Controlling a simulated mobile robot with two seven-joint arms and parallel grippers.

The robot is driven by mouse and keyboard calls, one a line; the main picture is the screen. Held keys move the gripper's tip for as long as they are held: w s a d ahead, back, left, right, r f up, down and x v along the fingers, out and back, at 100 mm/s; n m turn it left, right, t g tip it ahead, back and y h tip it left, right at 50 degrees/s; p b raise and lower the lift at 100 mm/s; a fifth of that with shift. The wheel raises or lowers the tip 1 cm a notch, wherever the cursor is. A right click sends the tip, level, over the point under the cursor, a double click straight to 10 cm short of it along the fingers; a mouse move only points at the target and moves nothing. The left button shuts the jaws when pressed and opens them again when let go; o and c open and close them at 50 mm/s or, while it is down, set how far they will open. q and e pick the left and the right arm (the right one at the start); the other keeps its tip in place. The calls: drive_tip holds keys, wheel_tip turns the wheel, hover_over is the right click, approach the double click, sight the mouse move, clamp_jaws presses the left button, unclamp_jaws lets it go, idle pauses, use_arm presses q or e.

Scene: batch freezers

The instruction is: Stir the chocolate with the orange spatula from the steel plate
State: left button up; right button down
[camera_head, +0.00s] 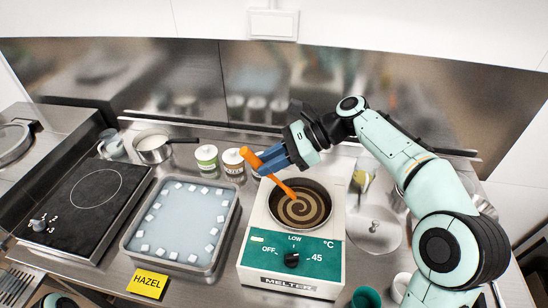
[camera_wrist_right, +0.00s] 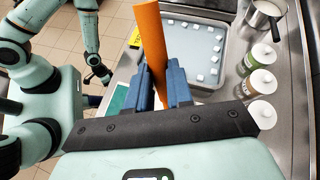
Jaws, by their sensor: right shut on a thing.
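The orange spatula (camera_head: 283,187) is held slanted in my right gripper (camera_head: 270,162). Its lower end reaches into the round pan of the melter. The chocolate (camera_head: 306,217) in that pan shows a dark and light brown swirl. The blue fingers are shut on the spatula handle, which also shows in the right wrist view (camera_wrist_right: 149,40). The steel plate (camera_head: 370,238) lies right of the melter, without the spatula on it. My left gripper (camera_wrist_right: 99,76) shows small and dark in the right wrist view; its jaws cannot be made out.
The melter (camera_head: 292,282) has a green front and a dial. Left of it are a tray of water with white cubes (camera_head: 131,242), a yellow HAZEL label (camera_head: 148,283) and a black hob (camera_head: 75,222). Lidded cups (camera_head: 207,160) and a saucepan (camera_head: 153,152) stand behind. A green cup (camera_head: 366,298) stands at front right.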

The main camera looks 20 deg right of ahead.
sight(281, 183)
drive_tip(key=shift+w+a+f+b, duration=0.15)
drive_tip(key=shift+a+f+b, duration=0.4)
drive_tip(key=shift+f, duration=0.35)
drive_tip(key=shift+d+f, duration=0.95)
drive_tip(key=shift+f, duration=0.35)
use_arm(q)
drive_tip(key=shift+s+f+b, duration=0.5)
drive_tip(key=shift+s+f, duration=0.85)
drive_tip(key=shift+f, duration=0.25)
use_arm(e)
drive_tip(key=shift+d+f, duration=0.55)
drive_tip(key=shift+f, duration=0.35)
drive_tip(key=shift+d+f, duration=0.55)
drive_tip(key=shift+f, duration=0.3)
use_arm(q)
drive_tip(key=shift+f, duration=0.1)
